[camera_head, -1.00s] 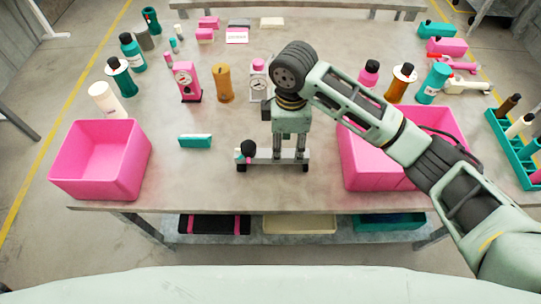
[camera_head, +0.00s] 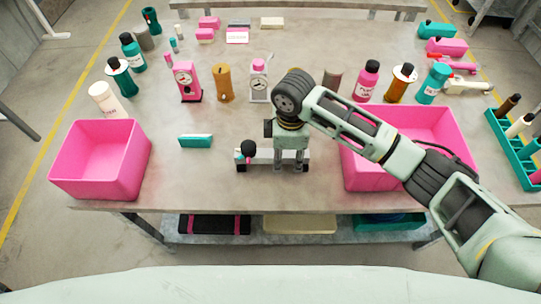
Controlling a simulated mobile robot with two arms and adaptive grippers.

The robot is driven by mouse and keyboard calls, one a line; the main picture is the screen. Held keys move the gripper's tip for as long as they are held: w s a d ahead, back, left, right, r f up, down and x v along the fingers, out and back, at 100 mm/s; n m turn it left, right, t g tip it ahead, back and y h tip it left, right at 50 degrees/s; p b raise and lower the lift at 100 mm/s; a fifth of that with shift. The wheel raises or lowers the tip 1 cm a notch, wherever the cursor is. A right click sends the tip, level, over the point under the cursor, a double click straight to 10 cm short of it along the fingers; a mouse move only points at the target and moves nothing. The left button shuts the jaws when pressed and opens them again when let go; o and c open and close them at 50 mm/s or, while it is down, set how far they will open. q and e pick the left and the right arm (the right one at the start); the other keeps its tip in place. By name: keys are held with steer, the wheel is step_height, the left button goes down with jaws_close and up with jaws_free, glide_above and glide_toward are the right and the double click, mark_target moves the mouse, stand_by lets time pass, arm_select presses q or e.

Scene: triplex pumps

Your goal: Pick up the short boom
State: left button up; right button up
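My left gripper is out of view.
A pink bin (camera_head: 100,165) stands at the left front and another pink bin (camera_head: 425,125) at the right, under my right arm. A teal box (camera_head: 195,141) lies left of the bar. Bottles and gauges stand behind. The front middle-left of the table is clear.

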jaws_close()
steer(key=shift+r, duration=0.15)
step_height(320, 180, up, 10)
steer(key=shift+f, duration=0.1)
stand_by(0.5)
steer(key=shift+f, duration=0.1)
steer(key=shift+f+b, duration=1.4)
steer(key=shift+f, duration=3.55)
